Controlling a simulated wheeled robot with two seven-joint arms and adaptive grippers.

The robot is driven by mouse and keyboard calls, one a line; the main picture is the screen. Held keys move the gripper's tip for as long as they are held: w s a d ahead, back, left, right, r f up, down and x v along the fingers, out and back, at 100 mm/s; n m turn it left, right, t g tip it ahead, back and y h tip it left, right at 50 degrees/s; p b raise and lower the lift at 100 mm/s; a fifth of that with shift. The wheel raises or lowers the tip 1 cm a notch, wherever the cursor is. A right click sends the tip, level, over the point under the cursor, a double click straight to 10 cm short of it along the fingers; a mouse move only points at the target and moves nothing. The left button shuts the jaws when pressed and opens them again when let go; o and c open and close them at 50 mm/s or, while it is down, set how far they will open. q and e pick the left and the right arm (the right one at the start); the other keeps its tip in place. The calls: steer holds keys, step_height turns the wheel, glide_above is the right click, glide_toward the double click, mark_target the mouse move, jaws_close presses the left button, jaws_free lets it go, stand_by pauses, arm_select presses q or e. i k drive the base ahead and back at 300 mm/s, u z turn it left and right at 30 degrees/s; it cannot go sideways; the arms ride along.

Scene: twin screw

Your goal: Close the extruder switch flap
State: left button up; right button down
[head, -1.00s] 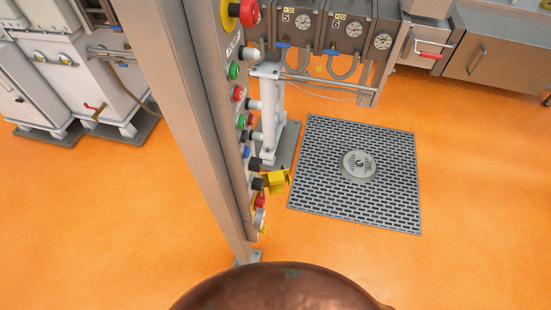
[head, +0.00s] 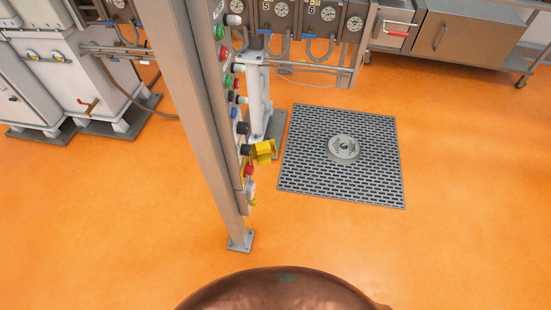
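A control panel (head: 229,135) on a grey post stands left of the middle in the head view, seen nearly edge-on. It carries a column of knobs and buttons. Low on it a yellow flap (head: 264,151) sticks out to the right beside a black knob (head: 245,150). The flap looks swung out from the panel, and its hinge is too small to make out. Neither of my grippers is in view.
The post's foot (head: 240,241) is on the orange floor (head: 450,240). A floor grate (head: 342,180) lies right of the panel. Gauges and pipes (head: 310,48) hang behind it. White machines (head: 85,85) stand at left, a steel cabinet (head: 455,42) at back right. The right floor is clear.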

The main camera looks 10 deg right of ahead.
mark_target(262, 150)
steer(key=u, duration=0.05)
steer(key=k, duration=0.6)
steer(key=z, duration=1.05)
steer(key=i, duration=1.4)
steer(key=u, duration=0.9)
steer(key=i, duration=0.6)
steer(key=u, duration=0.7)
